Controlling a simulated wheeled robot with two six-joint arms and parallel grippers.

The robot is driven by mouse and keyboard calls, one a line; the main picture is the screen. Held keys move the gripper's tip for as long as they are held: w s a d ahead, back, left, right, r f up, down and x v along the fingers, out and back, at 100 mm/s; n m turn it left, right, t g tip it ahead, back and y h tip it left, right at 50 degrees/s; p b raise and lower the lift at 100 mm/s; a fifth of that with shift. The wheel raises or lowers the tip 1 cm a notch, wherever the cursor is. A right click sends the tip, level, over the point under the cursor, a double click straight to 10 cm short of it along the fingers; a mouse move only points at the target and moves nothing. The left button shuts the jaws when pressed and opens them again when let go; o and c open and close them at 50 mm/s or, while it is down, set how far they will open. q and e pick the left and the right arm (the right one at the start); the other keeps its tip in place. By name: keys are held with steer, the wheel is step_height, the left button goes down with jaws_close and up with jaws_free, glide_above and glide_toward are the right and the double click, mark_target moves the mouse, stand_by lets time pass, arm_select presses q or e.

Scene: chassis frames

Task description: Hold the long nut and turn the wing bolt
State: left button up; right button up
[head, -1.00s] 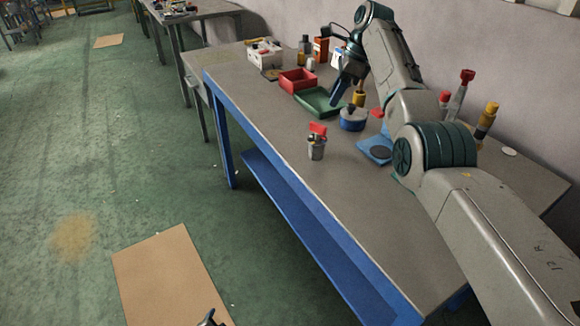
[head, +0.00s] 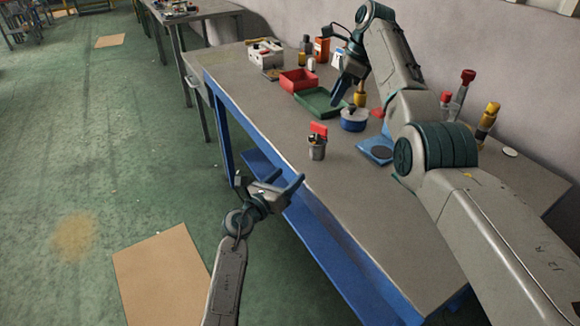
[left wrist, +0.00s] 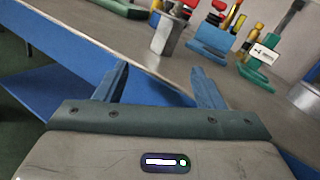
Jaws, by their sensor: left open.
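A small grey flat-sided piece (head: 317,151) stands upright on the bench, with a red flat piece (head: 318,129) at its top. They look like the long nut and the wing bolt, but they are too small to be sure. In the left wrist view the grey piece (left wrist: 165,38) stands beyond my fingers, its top partly cut off. My left gripper (head: 286,178) is open and empty by the bench's front edge, apart from the grey piece. My right gripper (head: 347,93) is over the far part of the bench near a blue round tin; its finger gap is unclear.
The bench (head: 260,105) carries a red tray (head: 298,81), a green tray (head: 318,103), the blue tin (head: 353,123) and a blue plate (head: 374,152). Red- and yellow-topped tools stand near the wall. The bench front around the grey piece is clear.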

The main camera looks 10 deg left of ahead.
mark_target(313, 147)
arm_select(q)
steer(key=w+d+r+m, duration=0.1)
steer(key=w+d, duration=0.1)
steer(key=w, duration=0.1)
steer(key=w+d+r+m, duration=0.1)
steer(key=w+d, duration=0.1)
steer(key=w, duration=0.1)
steer(key=w+d+r+m+g, duration=0.1)
steer(key=w+d, duration=0.1)
steer(key=w, duration=0.2)
steer(key=shift+d+r+m, duration=0.3)
steer(key=shift+d+r, duration=0.05)
steer(key=shift+d, duration=0.05)
steer(key=shift+c, duration=0.4)
